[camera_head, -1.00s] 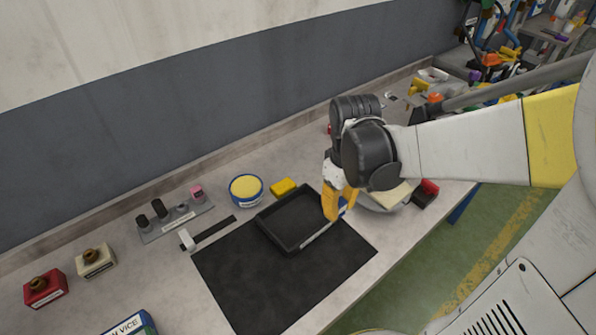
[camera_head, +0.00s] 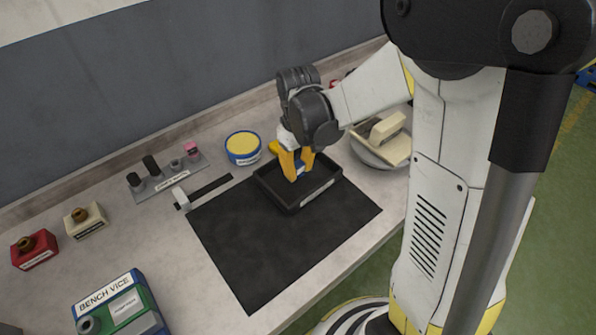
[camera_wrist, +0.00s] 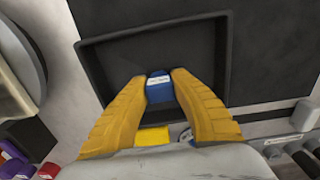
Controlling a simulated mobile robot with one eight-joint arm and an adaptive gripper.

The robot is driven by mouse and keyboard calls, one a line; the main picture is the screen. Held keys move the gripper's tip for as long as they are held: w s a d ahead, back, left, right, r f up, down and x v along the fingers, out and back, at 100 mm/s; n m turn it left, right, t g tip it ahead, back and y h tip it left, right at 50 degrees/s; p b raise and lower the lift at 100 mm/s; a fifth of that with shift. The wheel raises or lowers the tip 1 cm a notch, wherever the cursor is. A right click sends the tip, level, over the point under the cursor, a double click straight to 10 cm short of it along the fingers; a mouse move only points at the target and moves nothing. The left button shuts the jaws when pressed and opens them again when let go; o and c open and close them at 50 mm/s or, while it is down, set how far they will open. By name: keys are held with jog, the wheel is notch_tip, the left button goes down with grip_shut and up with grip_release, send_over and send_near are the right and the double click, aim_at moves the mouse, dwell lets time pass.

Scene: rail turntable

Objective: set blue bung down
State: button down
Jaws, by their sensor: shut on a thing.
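My gripper (camera_head: 293,165) has yellow fingers and is shut on the blue bung (camera_wrist: 159,88), a small blue piece with a white label. In the wrist view the bung sits between the two fingertips (camera_wrist: 160,84). In the head view only a little blue (camera_head: 301,167) shows between the fingers. The bung is over the inside of a black tray (camera_head: 292,208), which also shows in the wrist view (camera_wrist: 92,62). I cannot tell whether the bung touches the tray floor. The rest of the tray looks empty.
The tray stands at the back of a black mat (camera_head: 262,258). A blue tub with a yellow top (camera_head: 243,160) is behind it. A bowl with pale blocks (camera_head: 366,155) stands to the right. A rack (camera_head: 173,181) and a bench vice (camera_head: 121,303) are to the left.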

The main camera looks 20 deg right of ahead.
jog(key=shift+f, duration=0.2)
jog(key=c, duration=1.2)
grip_release()
jog(key=shift+r, duration=0.15)
